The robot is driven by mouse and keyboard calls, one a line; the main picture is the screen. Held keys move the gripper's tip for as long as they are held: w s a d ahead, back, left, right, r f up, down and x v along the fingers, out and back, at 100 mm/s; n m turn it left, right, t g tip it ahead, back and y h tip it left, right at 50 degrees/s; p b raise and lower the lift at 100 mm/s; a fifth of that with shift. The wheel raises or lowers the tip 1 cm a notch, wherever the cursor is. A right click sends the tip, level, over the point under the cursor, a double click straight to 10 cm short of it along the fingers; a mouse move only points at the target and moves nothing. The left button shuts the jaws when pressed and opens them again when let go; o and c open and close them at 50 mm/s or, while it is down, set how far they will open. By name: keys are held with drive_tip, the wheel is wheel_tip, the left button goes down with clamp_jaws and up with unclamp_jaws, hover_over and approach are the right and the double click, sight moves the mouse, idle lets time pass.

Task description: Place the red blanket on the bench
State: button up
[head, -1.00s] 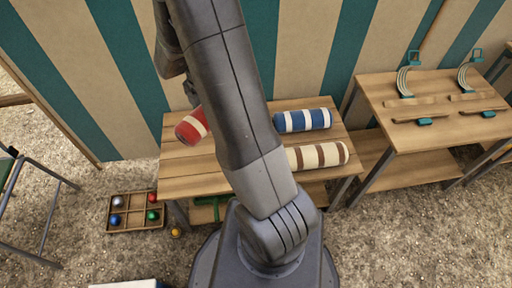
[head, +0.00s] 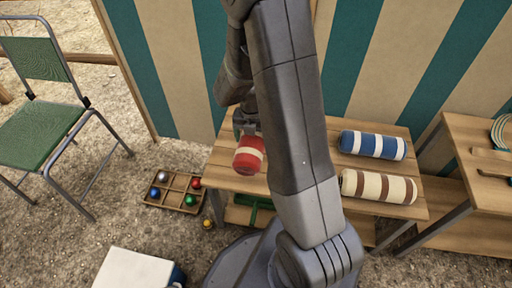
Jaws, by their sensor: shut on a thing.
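The red blanket (head: 248,155) is a roll with a white band, seen partly end-on left of my arm in the head view. My gripper (head: 245,130) is shut on its far end. The blanket shows in front of the left part of the slatted wooden bench (head: 225,182); I cannot tell whether it touches the top. My arm crosses the middle of the bench and hides part of it.
A blue-and-white roll (head: 373,145) and a cream-and-brown roll (head: 378,187) lie on the bench's right half. A compartment tray with balls (head: 172,190), a green chair (head: 42,115) and a white box (head: 132,270) stand left. Another wooden table (head: 485,135) stands right.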

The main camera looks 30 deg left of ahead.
drive_tip(key=shift+f+b, duration=0.6)
drive_tip(key=shift+f, duration=1.4)
drive_tip(key=shift+f, duration=0.1)
drive_tip(key=o, duration=1.2)
wheel_tip(320, 180, up, 12)
drive_tip(key=p, duration=0.3)
drive_tip(key=shift+p, duration=0.35)
